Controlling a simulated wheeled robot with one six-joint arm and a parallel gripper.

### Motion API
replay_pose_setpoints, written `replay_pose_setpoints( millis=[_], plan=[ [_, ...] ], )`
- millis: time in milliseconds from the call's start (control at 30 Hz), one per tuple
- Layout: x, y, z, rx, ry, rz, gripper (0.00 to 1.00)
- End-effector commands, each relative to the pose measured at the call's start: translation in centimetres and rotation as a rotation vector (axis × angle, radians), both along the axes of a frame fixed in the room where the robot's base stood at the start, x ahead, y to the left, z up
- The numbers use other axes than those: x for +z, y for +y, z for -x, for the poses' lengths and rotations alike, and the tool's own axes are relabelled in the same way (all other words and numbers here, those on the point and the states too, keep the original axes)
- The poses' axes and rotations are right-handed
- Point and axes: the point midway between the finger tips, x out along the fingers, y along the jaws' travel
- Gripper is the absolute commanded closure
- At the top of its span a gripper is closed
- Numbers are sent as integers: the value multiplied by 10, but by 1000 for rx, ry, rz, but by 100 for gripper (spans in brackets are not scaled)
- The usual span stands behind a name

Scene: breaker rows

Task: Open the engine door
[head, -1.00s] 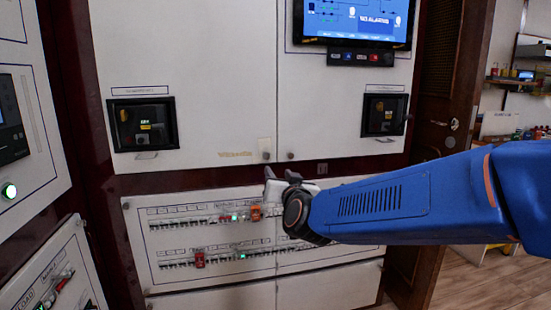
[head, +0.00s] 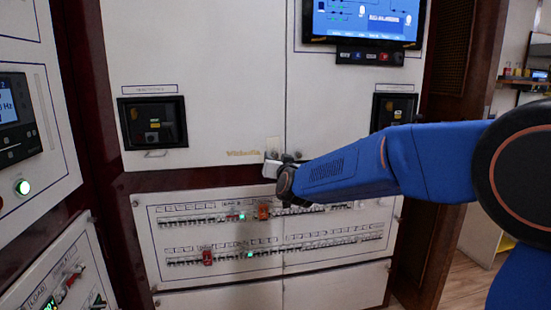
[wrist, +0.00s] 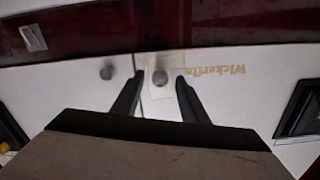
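Two white cabinet doors meet at a vertical seam, the left door (head: 200,60) and the right door (head: 335,100). A round knob (wrist: 160,77) sits on a pale yellowish patch by the seam, on the same door as the gold lettering (wrist: 207,70), which appears upside down in the wrist view. A second knob (wrist: 106,73) sits on the other door. My gripper (wrist: 157,80) is open, with the patch knob between its dark fingertips; I cannot tell whether they touch it. In the head view my gripper (head: 276,165) is at the doors' lower seam and hides the knobs. Both doors look closed.
Below the doors is a white breaker panel (head: 265,265) with two rows of switches and red and orange tags. A screen (head: 365,18) is above right. Another cabinet with a display (head: 12,110) stands at left. Open floor (head: 462,285) shows at lower right.

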Motion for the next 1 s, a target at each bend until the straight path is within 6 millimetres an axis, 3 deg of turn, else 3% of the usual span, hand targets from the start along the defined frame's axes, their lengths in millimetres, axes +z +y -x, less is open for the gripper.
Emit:
replay_pose_setpoints(
  millis=[200, 500, 533, 700, 1000],
  plan=[
    [0, 4, -15, 0, 0, 0, 60],
    [0, 5, -17, 0, 0, 0, 60],
    [0, 5, -17, 0, 0, 0, 62],
    [0, 5, -17, 0, 0, 0, 100],
    [0, 10, -13, -2, 0, -1, 100]
  ],
)
